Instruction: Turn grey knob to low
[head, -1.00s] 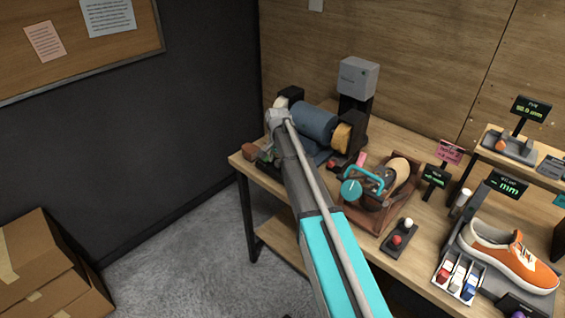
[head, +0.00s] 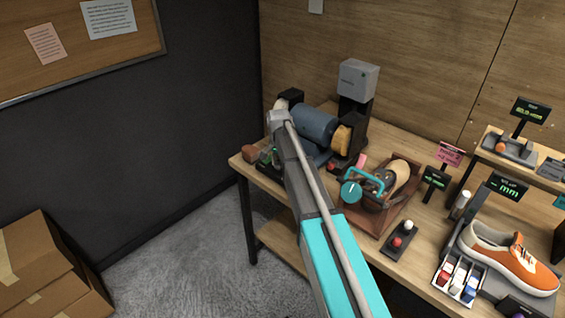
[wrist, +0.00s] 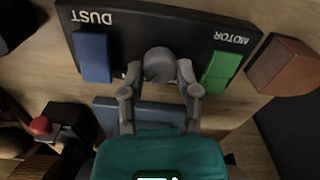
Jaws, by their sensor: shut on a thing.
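The grey knob (wrist: 158,64) shows in the wrist view in the middle of a black control panel (wrist: 150,24). It stands between a blue switch (wrist: 93,57) near the word DUST and a green switch (wrist: 221,72) near the word MOTOR. My gripper (wrist: 160,78) is shut on the grey knob, one finger on each side. The lettering around the knob is mostly hidden, so its setting cannot be read. In the head view my arm covers the knob and most of the panel.
A blue bench grinder (head: 314,124) stands behind my arm. A red button (wrist: 40,126) and a brown block (wrist: 287,66) lie near the panel. To the right are a brown tool carrier (head: 398,204) with a teal handle and an orange sneaker (head: 510,262).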

